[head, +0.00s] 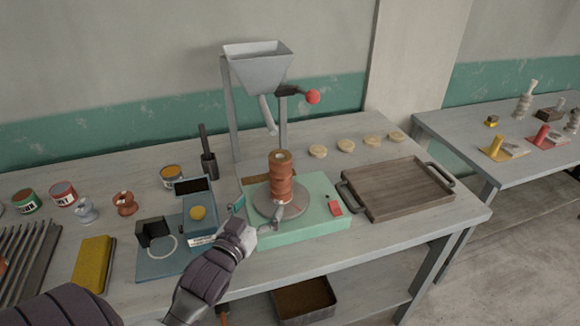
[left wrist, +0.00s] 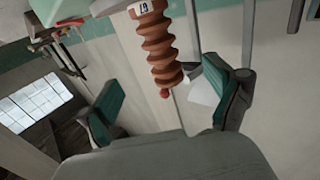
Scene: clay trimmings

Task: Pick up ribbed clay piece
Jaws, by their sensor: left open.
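The ribbed clay piece (head: 281,180) is an orange-brown ribbed column standing upright on a round grey plate (head: 262,205) on the pale green machine (head: 318,217). In the left wrist view the ribbed clay piece (left wrist: 157,45) shows large, with a white label at one end. My left gripper (head: 258,215) is open and empty, low in front of the piece. In the left wrist view my gripper's teal-padded fingers (left wrist: 162,92) are spread apart, with the piece lying across the gap between them, beyond the tips. I cannot see contact. My right gripper is out of view.
A grey hopper (head: 258,64) on posts stands behind the piece, with a red-knobbed lever (head: 312,97). A wooden tray (head: 397,188) lies to the right. A blue device (head: 173,246) and a yellow block (head: 93,263) stand at left. Several pale discs (head: 346,145) lie behind the tray.

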